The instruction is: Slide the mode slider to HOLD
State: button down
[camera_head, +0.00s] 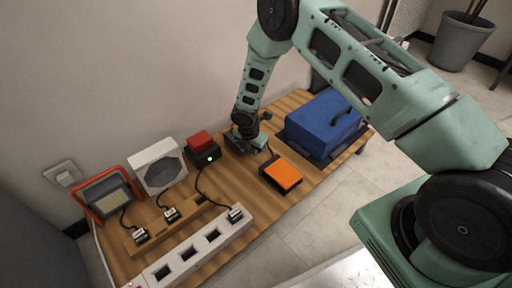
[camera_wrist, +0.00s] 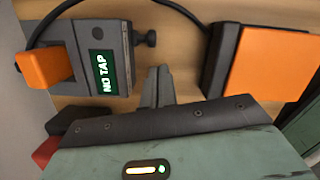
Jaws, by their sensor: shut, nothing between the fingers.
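A grey device (camera_wrist: 98,58) with a small screen reading "NO TAP" lies at the upper left of the wrist view. An orange block (camera_wrist: 43,67) sits at its left side and a dark knob (camera_wrist: 148,38) sticks out from its right side. I cannot tell which part is the mode slider, and no HOLD mark is legible. My gripper (camera_wrist: 158,76) is shut and empty, with its fingertips just right of the device; whether they touch it is unclear. In the head view the device (camera_head: 237,146) is mostly hidden by my wrist.
An orange pad (camera_head: 283,174) in a dark frame lies right of the device, joined by a black cable. A red-topped box (camera_head: 199,140) stands left, a blue case (camera_head: 322,124) right. A white power strip (camera_head: 205,246), lamp (camera_head: 105,196) and white fan-like unit (camera_head: 158,167) occupy the wooden table's left.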

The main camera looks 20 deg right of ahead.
notch_tip(320, 180, up, 11)
jog(key=s+a+p, duration=0.1)
jog(key=a+p, duration=0.1)
jog(key=p, duration=0.3)
jog(key=shift+s+a+f, duration=0.2)
jog(key=shift+s+a, duration=0.1)
jog(key=s+a+r+m+p, duration=0.1)
jog(key=s+a+r+m, duration=0.25)
jog(key=r, duration=0.35)
jog(key=s+a+r+m+y, duration=0.1)
jog(key=s+a+r+m, duration=0.1)
jog(key=s+r, duration=0.45)
jog(key=s+a+r+m+p, duration=0.1)
jog(key=s+a+r+m, duration=0.2)
jog(key=r, duration=0.5)
jog(key=s+r+m+g+y+p, duration=0.1)
jog(key=s+r+m, duration=0.4)
jog(key=s, duration=0.6)
jog(key=s+r+m+p, duration=0.1)
jog(key=s+r+m, duration=0.2)
jog(key=s+r, duration=0.55)
notch_tip(320, 180, up, 37)
jog(key=s+p, duration=0.1)
jog(key=p, duration=3.6)
jog(key=shift+s+f+p, duration=0.2)
jog(key=shift+p, duration=0.1)
